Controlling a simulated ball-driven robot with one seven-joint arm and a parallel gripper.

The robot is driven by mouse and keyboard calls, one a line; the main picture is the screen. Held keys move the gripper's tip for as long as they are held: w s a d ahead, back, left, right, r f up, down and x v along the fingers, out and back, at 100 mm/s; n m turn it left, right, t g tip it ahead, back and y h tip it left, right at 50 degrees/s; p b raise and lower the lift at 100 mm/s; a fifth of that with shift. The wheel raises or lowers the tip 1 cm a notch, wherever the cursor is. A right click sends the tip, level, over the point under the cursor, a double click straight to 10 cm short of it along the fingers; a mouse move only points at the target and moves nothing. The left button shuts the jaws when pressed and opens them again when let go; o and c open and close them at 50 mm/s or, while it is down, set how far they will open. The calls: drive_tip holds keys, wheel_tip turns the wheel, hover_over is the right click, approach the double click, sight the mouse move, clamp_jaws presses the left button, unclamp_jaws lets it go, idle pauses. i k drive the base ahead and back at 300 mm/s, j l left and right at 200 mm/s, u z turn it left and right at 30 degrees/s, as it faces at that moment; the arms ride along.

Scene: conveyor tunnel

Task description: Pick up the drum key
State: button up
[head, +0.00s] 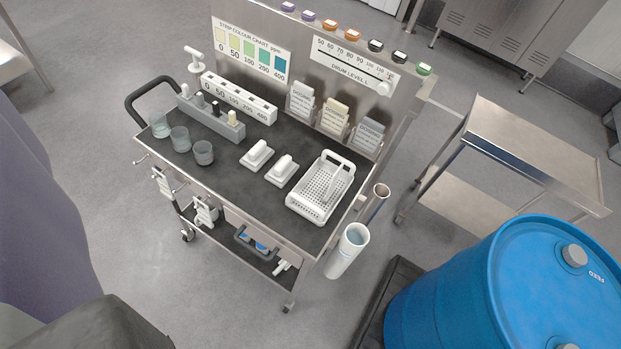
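I cannot single out the drum key for certain. A small white T-shaped piece (195,59) stands upright at the back left of the cart (213,172), beside the strip colour chart. Another small white piece (283,267) lies at the right end of the cart's lower shelf, partly in shadow; its exact shape is too small to tell. White pieces (162,183) and (206,211) hang on the cart's front side. My gripper is not in view.
The cart top holds several cups (180,139), a grey block with bottles (209,119), two white blocks (257,154) and a white basket (303,197). A blue drum (440,290) stands front right, a steel table (540,160) behind it. Floor left of the cart is clear.

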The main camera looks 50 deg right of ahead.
sight(285, 265)
drive_tip(key=k+l+z, duration=0.15)
drive_tip(key=k, duration=0.35)
drive_tip(key=k+l+z, duration=0.1)
drive_tip(key=k+l, duration=0.3)
drive_tip(key=k+l+z, duration=0.1)
drive_tip(key=l, duration=0.5)
